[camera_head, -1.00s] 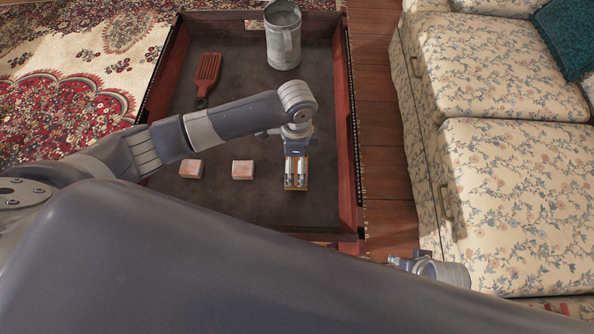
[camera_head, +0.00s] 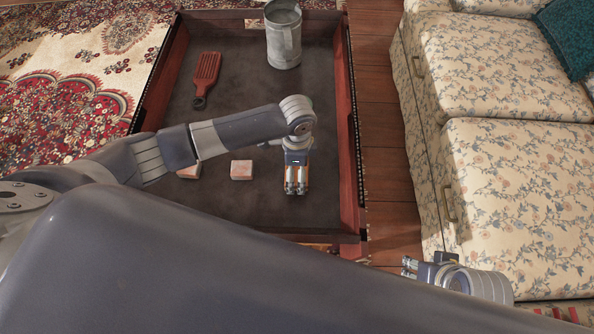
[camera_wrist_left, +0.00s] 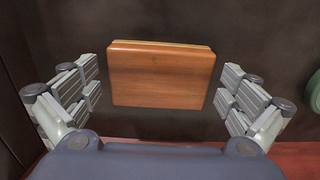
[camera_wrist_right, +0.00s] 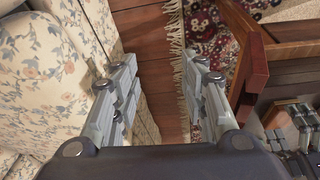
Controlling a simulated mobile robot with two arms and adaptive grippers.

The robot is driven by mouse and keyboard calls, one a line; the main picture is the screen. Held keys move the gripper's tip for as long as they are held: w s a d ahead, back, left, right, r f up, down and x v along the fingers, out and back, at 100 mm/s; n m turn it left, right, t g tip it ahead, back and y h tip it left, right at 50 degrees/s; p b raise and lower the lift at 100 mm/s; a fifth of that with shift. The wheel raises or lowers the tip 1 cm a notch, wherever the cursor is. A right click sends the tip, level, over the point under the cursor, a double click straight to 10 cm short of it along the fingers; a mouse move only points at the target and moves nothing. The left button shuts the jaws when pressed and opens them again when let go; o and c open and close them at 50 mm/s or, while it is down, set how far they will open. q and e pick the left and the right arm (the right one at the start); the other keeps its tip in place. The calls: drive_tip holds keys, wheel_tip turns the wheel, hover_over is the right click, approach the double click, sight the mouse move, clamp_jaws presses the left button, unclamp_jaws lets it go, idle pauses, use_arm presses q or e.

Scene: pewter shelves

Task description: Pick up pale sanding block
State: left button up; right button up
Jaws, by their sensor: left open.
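My left gripper (camera_head: 297,190) is open, pointing down over the tray. In the left wrist view, a brown wooden block (camera_wrist_left: 160,78) with a paler strip along its far edge lies between and beyond the open fingers (camera_wrist_left: 160,100), with gaps on both sides. In the head view my gripper mostly covers it. Two pale pinkish blocks lie to its left: one in clear view (camera_head: 242,170), the other (camera_head: 189,172) partly hidden by my left arm. Which block is the pale sanding block I cannot tell for sure. My right gripper (camera_head: 408,267) is open and empty beside the sofa.
The dark tray (camera_head: 348,130) has raised reddish wooden sides. A greenish round thing (camera_wrist_left: 312,92) is at the right edge in the left wrist view. A floral sofa (camera_head: 510,75) stands right.

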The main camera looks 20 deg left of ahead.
sight(297, 169)
use_arm(q)
drive_tip(key=shift+c, duration=0.6)
drive_tip(key=c, duration=0.9)
drive_tip(key=shift+r, duration=0.1)
drive_tip(key=shift+r, duration=0.15)
wheel_tip(297, 169, up, 8)
drive_tip(key=p, duration=0.3)
drive_tip(key=shift+r, duration=0.8)
use_arm(e)
drive_tip(key=s+x, duration=0.2)
drive_tip(key=x, duration=0.9)
drive_tip(key=shift+f+g, duration=0.4)
drive_tip(key=shift+f, duration=0.15)
drive_tip(key=shift+s+a, duration=0.1)
use_arm(q)
drive_tip(key=shift+o, duration=0.8)
